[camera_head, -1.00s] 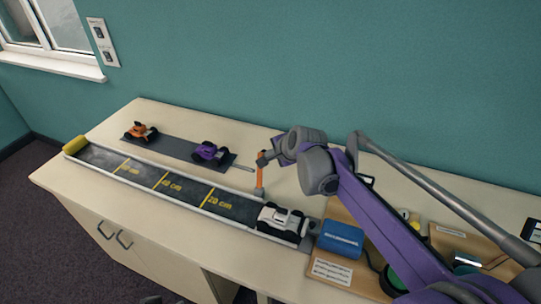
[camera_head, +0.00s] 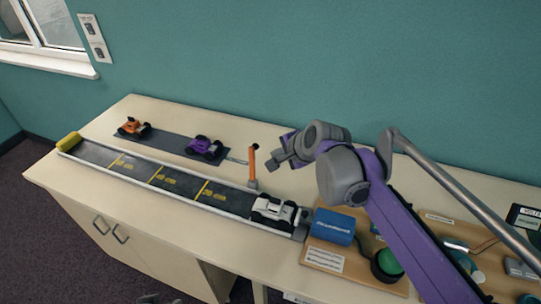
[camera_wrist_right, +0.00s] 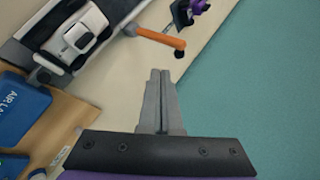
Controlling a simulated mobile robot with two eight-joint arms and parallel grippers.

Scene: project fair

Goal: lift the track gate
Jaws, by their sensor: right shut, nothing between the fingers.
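The track gate's orange arm (camera_head: 252,166) stands upright beside the far rail of the dark track (camera_head: 130,166), near the white car (camera_head: 276,211). In the right wrist view the orange arm (camera_wrist_right: 158,37) runs from the track side to a dark tip. My right gripper (camera_head: 272,160) is just right of the arm in the head view, apart from it. In the wrist view the right gripper (camera_wrist_right: 160,72) has its fingers together, with nothing between them. The white car (camera_wrist_right: 82,33) sits at the track's right end. My left gripper is not in view.
A purple car (camera_head: 204,147) and an orange car (camera_head: 132,127) stand on a dark strip behind the track. A blue box (camera_head: 333,226) and a wooden board with parts (camera_head: 325,258) lie to the right. The tabletop behind the gate is clear.

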